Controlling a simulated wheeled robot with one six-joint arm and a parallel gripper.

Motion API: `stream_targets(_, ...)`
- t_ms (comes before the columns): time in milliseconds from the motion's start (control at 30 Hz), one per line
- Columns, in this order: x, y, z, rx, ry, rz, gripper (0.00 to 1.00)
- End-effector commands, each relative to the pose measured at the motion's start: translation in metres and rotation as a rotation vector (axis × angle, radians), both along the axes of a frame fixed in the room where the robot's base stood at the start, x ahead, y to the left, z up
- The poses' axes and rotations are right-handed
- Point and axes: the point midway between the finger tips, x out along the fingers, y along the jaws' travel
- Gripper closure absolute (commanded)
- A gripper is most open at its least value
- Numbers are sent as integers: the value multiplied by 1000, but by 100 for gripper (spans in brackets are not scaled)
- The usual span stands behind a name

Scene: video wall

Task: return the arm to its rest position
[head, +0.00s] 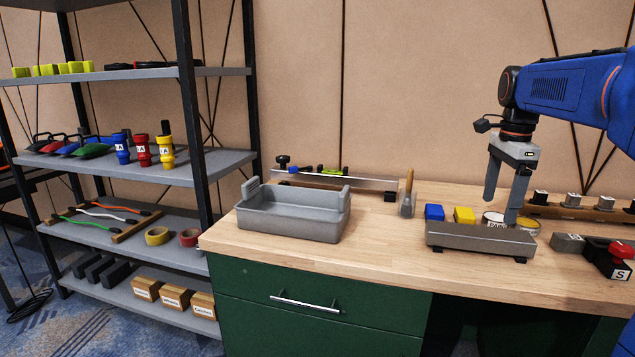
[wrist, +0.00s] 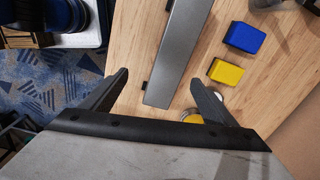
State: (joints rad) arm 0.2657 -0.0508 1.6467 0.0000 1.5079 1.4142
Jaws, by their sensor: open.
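My gripper (head: 501,212) points down over the right part of the wooden bench (head: 385,250), at the end of my blue arm, which reaches in from the right. Its two grey fingers are apart with nothing between them. The fingers also show spread in the wrist view (wrist: 160,76). In the head view, the fingers overlap the paint cans (head: 494,219) and the grey low platform (head: 475,242); whether they touch anything I cannot tell. A blue block (head: 434,212) and a yellow block (head: 464,215) lie left of the fingers.
A grey tray (head: 290,228) stands on the bench's left part, with a brush (head: 408,195) to its right. A dark block and a red-topped item (head: 620,262) lie at the right. A loaded shelf (head: 185,160) stands left. Bare wood lies between tray and platform.

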Motion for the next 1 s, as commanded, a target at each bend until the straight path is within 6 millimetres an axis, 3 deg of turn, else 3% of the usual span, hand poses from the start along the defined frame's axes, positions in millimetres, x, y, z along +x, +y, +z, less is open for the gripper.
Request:
stream_targets(267,-37,27,-10,-23,-45,213,19)
stream_targets(467,-84,57,-30,-61,-97,482,19)
stream_targets(767,-161,97,-78,-149,-176,929,19)
stream_targets(1000,-220,119,-130,-244,-232,1278,19)
